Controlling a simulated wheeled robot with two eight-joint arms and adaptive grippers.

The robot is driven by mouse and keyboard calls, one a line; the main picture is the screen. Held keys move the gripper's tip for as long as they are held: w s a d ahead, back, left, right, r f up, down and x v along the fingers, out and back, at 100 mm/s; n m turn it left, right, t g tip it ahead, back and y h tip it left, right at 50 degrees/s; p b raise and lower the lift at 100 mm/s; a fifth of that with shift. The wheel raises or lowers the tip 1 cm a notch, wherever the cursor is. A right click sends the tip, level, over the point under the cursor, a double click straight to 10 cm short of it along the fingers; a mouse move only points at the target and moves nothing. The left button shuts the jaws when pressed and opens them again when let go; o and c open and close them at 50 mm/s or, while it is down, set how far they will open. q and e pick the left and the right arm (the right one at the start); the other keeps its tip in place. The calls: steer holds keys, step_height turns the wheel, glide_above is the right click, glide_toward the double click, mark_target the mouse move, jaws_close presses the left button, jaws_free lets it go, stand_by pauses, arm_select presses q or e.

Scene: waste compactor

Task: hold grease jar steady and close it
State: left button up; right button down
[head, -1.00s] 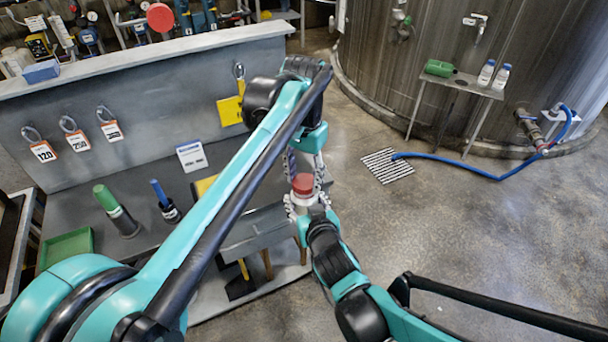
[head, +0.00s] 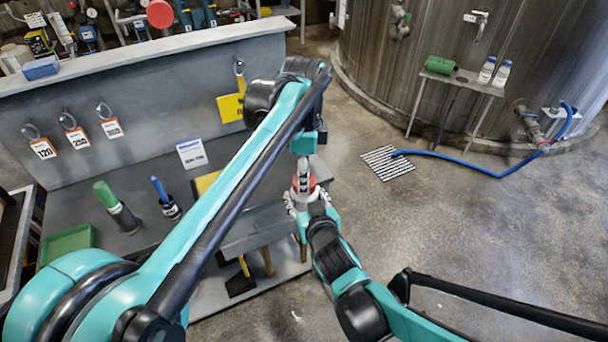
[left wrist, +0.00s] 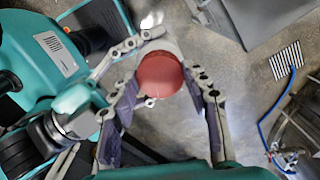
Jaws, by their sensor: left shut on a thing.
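The grease jar (left wrist: 150,102) shows mainly as a round red lid (left wrist: 161,74); its pale body is mostly hidden. The red lid also shows in the head view (head: 311,184) between my two arms. My left gripper (head: 304,180) points down from above. In the left wrist view my left gripper (left wrist: 168,88) has a finger on each side of the lid and is shut on it. My right gripper (head: 303,200) comes from below right, with its fingers around the jar body, held in the air.
A grey bench (head: 90,205) stands at left with a green-handled tool (head: 117,208), a blue-handled tool (head: 165,199) and a green tray (head: 67,243). A small stand (head: 455,85) with bottles is by the tank (head: 450,40).

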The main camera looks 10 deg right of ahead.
arm_select(q)
steer(key=m, duration=0.4)
steer(key=shift+m, duration=0.4)
steer(key=m, duration=0.4)
steer(key=shift+m, duration=0.4)
steer(key=m, duration=0.4)
steer(key=shift+w+m, duration=0.1)
steer(key=shift+m, duration=0.3)
steer(key=m, duration=0.4)
steer(key=o, duration=0.9)
steer(key=shift+r, duration=2.25)
